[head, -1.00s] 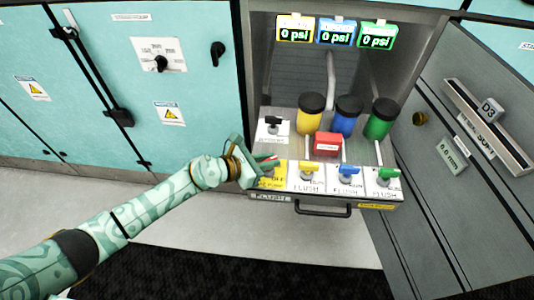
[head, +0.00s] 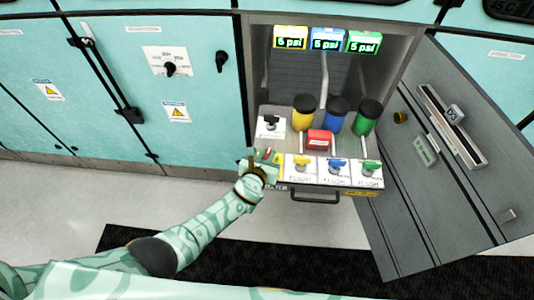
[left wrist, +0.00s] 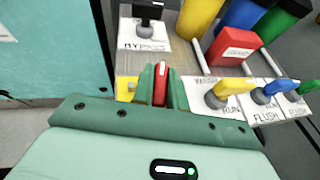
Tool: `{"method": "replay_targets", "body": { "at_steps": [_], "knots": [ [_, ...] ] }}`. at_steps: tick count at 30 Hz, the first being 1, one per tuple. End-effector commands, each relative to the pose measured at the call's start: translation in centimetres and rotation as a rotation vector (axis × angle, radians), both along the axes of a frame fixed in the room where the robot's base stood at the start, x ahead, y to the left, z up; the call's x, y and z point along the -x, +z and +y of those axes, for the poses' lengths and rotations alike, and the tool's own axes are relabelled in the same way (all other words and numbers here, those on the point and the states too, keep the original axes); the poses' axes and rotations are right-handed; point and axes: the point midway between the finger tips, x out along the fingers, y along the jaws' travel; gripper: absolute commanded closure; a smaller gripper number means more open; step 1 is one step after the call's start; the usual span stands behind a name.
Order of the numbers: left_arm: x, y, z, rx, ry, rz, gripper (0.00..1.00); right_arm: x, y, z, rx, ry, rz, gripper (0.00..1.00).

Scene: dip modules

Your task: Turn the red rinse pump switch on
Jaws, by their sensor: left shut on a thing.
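The red rinse pump switch (left wrist: 160,84) stands between my gripper's two green fingers in the left wrist view, with a pale line along its top. Its handle points away from the gripper toward the back of the tray. My left gripper (head: 264,158) is shut on this switch at the tray's front left corner; it also shows in the left wrist view (left wrist: 160,90). The fingers hide the switch's base and most of its label. A yellow patch of the panel shows beside the left finger. My right gripper is not in view.
Yellow (head: 300,162), blue (head: 336,167) and green (head: 370,168) flush switches line the tray front to the right. A black bypass switch (head: 270,122) sits behind. A red box (head: 319,139) and three bottles stand further back. An open grey door (head: 440,190) is at right.

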Motion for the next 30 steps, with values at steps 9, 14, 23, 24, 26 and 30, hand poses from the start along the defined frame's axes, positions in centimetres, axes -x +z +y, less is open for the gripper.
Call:
{"method": "replay_targets", "body": {
  "at_steps": [9, 14, 23, 24, 26, 30],
  "knots": [
    [-0.07, 0.09, -0.12, 0.002, 0.095, -0.002, 1.0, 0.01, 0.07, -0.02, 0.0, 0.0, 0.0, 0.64],
    [-0.1, 0.12, -0.07, 0.001, 0.108, -0.003, 1.0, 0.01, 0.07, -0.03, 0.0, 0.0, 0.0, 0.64],
    [-0.13, 0.16, -0.07, 0.001, 0.108, -0.004, 1.0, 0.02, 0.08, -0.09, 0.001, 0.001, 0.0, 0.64],
    [-0.13, 0.16, -0.07, 0.001, 0.108, -0.004, 0.8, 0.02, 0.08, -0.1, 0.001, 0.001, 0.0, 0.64],
    [-0.13, 0.16, -0.06, 0.001, 0.108, -0.004, 0.64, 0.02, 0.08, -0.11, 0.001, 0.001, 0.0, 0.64],
    [-0.09, 0.11, -0.05, 0.001, 0.108, -0.003, 0.64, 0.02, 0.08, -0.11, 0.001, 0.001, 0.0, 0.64]
  ]
}}
